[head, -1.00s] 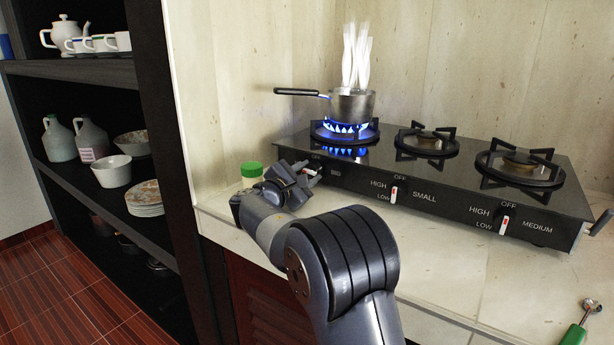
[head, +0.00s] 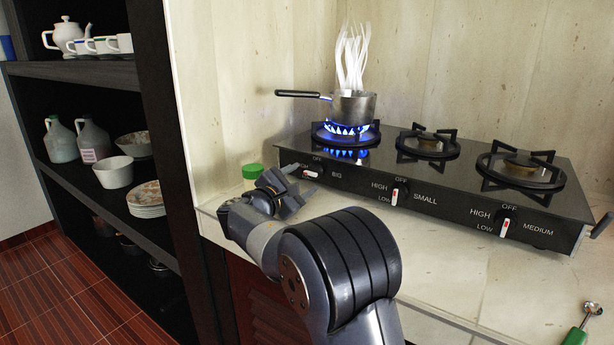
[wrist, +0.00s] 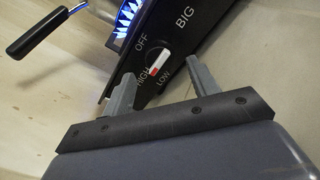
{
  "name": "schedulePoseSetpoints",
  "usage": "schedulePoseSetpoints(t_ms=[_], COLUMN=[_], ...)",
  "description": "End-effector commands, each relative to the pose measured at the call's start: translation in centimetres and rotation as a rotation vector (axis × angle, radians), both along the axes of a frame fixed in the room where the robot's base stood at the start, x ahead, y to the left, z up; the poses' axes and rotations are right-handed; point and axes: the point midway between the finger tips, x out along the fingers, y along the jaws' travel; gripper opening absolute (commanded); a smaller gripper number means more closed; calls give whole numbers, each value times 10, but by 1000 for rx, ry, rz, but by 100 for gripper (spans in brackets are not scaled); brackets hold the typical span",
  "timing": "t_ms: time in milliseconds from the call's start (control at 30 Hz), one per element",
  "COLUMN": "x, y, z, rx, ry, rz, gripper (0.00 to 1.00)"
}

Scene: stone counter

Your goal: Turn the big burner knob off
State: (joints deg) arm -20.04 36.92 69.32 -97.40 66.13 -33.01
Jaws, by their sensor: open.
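The big burner knob (head: 311,172) is at the left end of the stove's front panel. In the wrist view the knob (wrist: 159,62) shows a white marker with a red end, which lies toward HIGH rather than OFF. A blue flame (head: 346,130) burns under the steaming pan (head: 352,106) on the big burner. My gripper (head: 292,180) is in front of the panel, left of the knob and apart from it. In the wrist view my gripper (wrist: 160,76) is open and empty, with the knob just beyond the gap between its fingers.
The small knob (head: 400,191) and medium knob (head: 506,221) sit farther right on the panel. A green-lidded jar (head: 252,171) stands behind my gripper, by the wall. A green-handled tool (head: 577,330) lies at the counter's right front. The counter front is otherwise clear.

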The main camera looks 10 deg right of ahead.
Motion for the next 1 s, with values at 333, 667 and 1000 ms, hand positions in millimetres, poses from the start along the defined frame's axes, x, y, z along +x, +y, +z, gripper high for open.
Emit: schedulePoseSetpoints(t_ms=[333, 667, 1000], x=[-45, -52, -57], y=[45, 52, 61], z=[1, 0, 1], rx=[1, 1, -16], ry=[1, -1, 16], rz=[2, 0, 19], gripper=[57, 57, 56])
